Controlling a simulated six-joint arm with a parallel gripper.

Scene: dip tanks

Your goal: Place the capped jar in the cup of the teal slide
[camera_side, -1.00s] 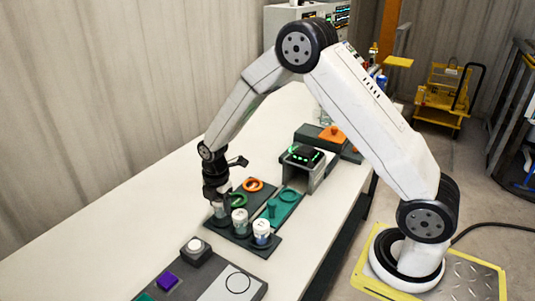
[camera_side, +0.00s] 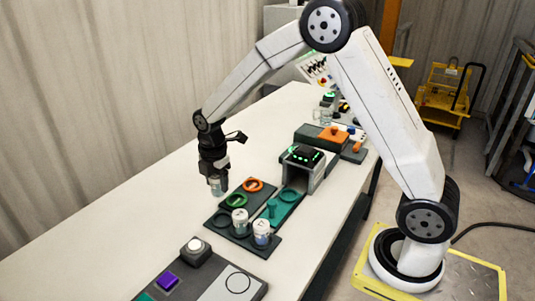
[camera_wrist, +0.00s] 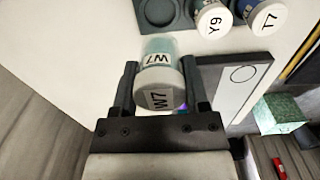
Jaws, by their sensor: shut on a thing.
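My gripper (camera_side: 215,177) is shut on a clear, teal-tinted jar (camera_side: 217,187) and holds it in the air beside the left end of the dark jar rack (camera_side: 246,243). In the wrist view, the jar's white cap (camera_wrist: 158,98) is marked W7, with a finger on each side. The teal slide (camera_side: 271,218) lies beyond the rack, right of the gripper. Its ring-shaped cup (camera_side: 289,195) is at its far end and looks empty. A small teal knob (camera_side: 271,205) stands on the slide.
Two other capped jars, Y9 (camera_wrist: 213,22) and T7 (camera_wrist: 268,19), stand in the rack beside an empty seat. Green (camera_side: 236,200) and orange (camera_side: 253,185) rings lie left of the teal slide. A grey housing (camera_side: 304,172) stands beyond the cup.

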